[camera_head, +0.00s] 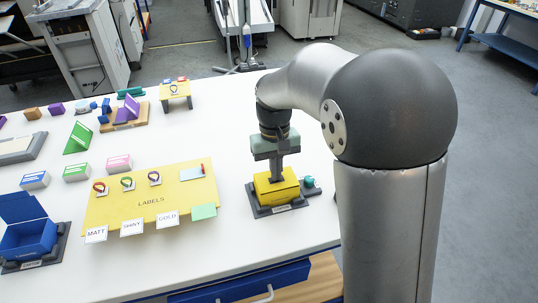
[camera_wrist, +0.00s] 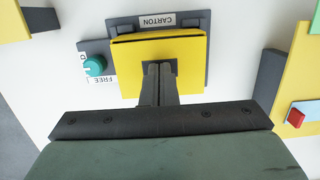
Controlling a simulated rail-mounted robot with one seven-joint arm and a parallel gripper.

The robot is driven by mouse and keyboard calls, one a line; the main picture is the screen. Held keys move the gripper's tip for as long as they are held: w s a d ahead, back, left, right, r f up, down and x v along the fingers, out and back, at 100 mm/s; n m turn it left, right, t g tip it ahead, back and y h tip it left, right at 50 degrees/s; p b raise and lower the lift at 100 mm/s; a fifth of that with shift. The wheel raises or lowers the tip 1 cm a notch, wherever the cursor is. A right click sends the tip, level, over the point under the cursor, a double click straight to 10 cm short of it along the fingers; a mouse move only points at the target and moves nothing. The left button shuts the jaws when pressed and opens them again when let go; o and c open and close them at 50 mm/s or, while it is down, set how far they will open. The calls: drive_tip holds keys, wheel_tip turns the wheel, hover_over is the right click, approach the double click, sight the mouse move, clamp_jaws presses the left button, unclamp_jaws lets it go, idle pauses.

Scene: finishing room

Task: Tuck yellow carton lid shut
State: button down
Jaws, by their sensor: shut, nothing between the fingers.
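The yellow carton (camera_head: 287,192) sits on a dark grey base (camera_head: 262,212) labelled CARTON, right of the table's middle. In the wrist view the carton (camera_wrist: 190,52) has its lid lying down over the top, with a thin dark line along the edge nearest the label. I cannot tell whether the lid's flap is tucked in. My gripper (camera_head: 277,178) is above the carton, pointing down. In the wrist view its closed fingertips (camera_wrist: 159,70) are over the lid's middle, touching or very close to it, with nothing held. The fingers hide part of the lid.
A teal knob (camera_wrist: 95,66) on the base's side has a FREE marking beside it. A yellow labels board (camera_head: 150,222) with cards lies to the left. An open blue carton (camera_head: 30,238) stands at far left. White table is clear behind the yellow carton.

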drive_tip(key=shift+r, duration=0.1)
wheel_tip(320, 180, up, 10)
drive_tip(key=p, duration=0.7)
drive_tip(key=shift+p, duration=0.4)
idle(0.5)
drive_tip(key=s+d+m+t, duration=0.1)
drive_tip(key=s+d, duration=0.5)
drive_tip(key=s, duration=0.4)
drive_tip(key=s+d+m+t, duration=0.1)
drive_tip(key=s+d+m, duration=0.1)
drive_tip(key=s+d, duration=0.5)
drive_tip(key=s+f, duration=0.1)
drive_tip(key=s, duration=0.2)
drive_tip(key=shift+s+d+t, duration=0.15)
drive_tip(key=shift+s+t, duration=0.2)
drive_tip(key=shift+t, duration=0.05)
